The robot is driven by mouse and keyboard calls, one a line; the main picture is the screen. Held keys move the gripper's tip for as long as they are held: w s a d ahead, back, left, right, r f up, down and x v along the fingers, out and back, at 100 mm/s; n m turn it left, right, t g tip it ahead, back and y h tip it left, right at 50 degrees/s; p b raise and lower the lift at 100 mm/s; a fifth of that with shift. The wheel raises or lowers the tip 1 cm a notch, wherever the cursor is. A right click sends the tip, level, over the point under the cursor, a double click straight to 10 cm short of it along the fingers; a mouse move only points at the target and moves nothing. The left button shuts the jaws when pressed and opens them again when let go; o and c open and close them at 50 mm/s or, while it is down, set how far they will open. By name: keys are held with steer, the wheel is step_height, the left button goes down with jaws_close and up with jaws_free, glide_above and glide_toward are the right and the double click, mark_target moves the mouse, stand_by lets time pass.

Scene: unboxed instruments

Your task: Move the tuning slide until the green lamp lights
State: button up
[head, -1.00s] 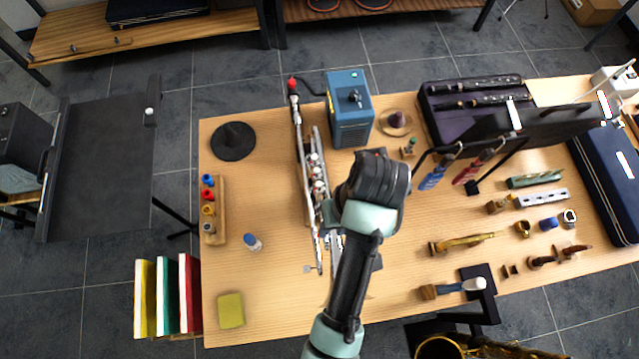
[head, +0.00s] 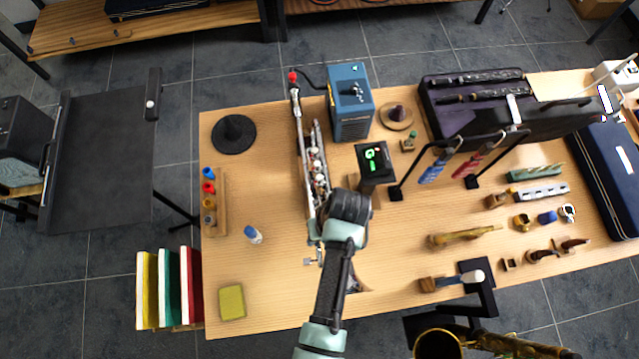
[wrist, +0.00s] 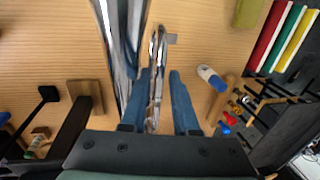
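A long silver instrument (head: 313,165) with keys lies lengthwise on the table, left of centre in the head view. In the wrist view, a slim silver tube with a curved end, seemingly the tuning slide (wrist: 158,50), runs beside a wider silver tube (wrist: 122,40). My gripper (wrist: 160,85) has its blue fingers on either side of the slim tube. They are apart, with a clear gap on the right; contact on the left is unclear. My wrist hides the instrument's near end in the head view. A black tuner (head: 374,162) shows green marks on its screen.
A blue box (head: 350,112) with a small green light stands behind the tuner. A blue-and-white bottle (head: 253,234) and a rack of coloured pieces (head: 221,205) stand left of the instrument. A black case (head: 440,115) and several small parts fill the right side.

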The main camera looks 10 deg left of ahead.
jaws_close()
stand_by(1.4)
